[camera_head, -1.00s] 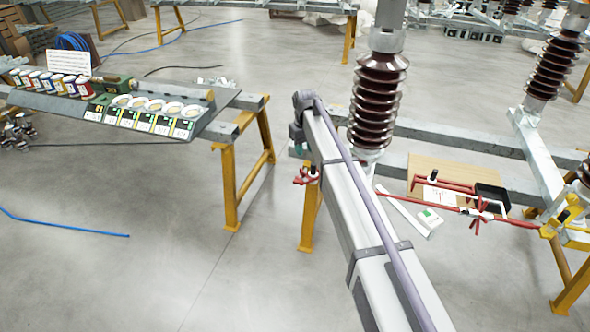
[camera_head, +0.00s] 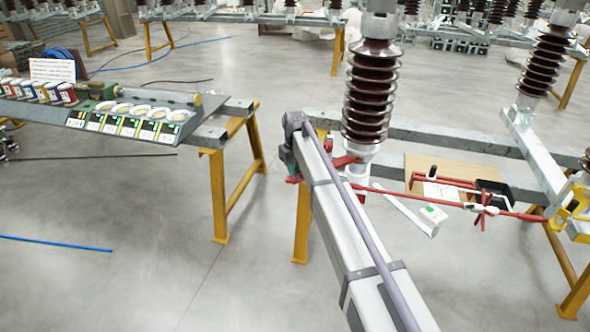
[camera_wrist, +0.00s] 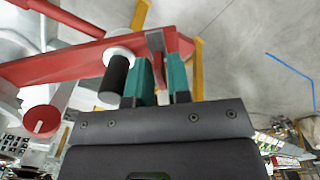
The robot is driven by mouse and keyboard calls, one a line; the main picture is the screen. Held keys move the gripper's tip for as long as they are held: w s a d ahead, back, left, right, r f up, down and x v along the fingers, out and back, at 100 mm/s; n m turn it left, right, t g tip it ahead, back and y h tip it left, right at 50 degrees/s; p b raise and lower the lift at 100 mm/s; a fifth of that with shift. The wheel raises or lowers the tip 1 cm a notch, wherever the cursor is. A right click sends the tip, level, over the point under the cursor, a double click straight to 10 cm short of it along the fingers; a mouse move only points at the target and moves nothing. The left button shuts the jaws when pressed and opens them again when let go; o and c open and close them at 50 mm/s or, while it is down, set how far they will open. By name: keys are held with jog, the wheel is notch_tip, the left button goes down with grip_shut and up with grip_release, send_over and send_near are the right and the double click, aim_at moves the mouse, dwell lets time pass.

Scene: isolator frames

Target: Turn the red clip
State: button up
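In the wrist view a long red bar of the red clip (camera_wrist: 60,62) crosses the upper left and ends by my fingertips. A black knob with a white collar (camera_wrist: 117,75) stands on it, just left of my fingers. My gripper (camera_wrist: 161,66) has two green fingers held apart, close to the bar's end. A grey edge shows between them; contact with the bar is unclear. In the head view the clip's red bar (camera_head: 346,161) shows beside the insulator's foot, and my arm covers its middle and most of the gripper.
The brown ribbed insulator (camera_head: 370,92) stands just right of my arm's end. A wooden board (camera_head: 423,166) with red tools lies further right. The left bench (camera_head: 205,134) carries cans and round dishes. Open floor (camera_head: 150,220) lies between the bench and my arm.

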grip_shut()
jog(key=shift+n, duration=0.3)
jog(key=n, duration=0.7)
jog(key=shift+n, duration=0.4)
jog(key=n, duration=0.5)
jog(key=shift+n, duration=2.3)
jog(key=shift+o, duration=1.7)
grip_release()
